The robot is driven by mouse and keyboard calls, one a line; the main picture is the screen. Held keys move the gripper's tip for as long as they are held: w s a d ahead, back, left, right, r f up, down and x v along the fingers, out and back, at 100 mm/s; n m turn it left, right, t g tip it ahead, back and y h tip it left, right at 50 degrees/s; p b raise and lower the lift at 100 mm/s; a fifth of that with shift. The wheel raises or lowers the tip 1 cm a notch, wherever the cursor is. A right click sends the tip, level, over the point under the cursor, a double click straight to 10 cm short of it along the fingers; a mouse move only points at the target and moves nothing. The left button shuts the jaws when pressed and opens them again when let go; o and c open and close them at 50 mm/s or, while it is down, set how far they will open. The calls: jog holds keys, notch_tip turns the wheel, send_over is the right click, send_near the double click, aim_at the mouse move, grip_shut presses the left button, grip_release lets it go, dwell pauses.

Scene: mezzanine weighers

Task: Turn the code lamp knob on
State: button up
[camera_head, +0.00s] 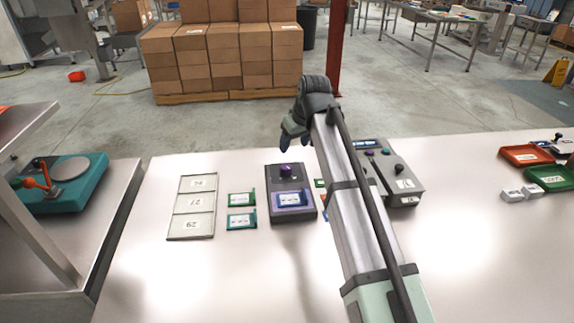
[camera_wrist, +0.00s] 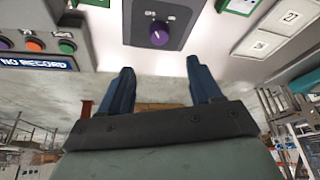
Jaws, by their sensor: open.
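A purple knob (camera_head: 288,170) stands on the far part of a dark box (camera_head: 307,212) on the table; a blue-framed card (camera_head: 290,199) lies on the box's near part. In the wrist view the knob (camera_wrist: 159,34) sits on the dark face with small marks beside it, too small to read. My gripper (camera_head: 291,144) hangs above and just beyond the knob in the head view. In the wrist view my gripper (camera_wrist: 160,66) has its two blue fingers wide apart, with nothing between them. The knob lies ahead of the fingertips, apart from them.
A grey device (camera_head: 401,179) stands to the right, partly behind my arm; its screen (camera_wrist: 38,62) reads "NO RECORD". Green-framed cards (camera_head: 241,221) and a numbered tray (camera_head: 191,235) lie left. Red (camera_head: 523,164) and green trays (camera_head: 550,188) stand far right. The near table is clear.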

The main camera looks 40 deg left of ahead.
aim_at(286, 166)
jog(key=x, duration=1.2)
jog(key=shift+w+a+f, duration=0.15)
jog(key=shift+f, duration=0.1)
jog(key=shift+c, duration=0.2)
jog(key=c, duration=1)
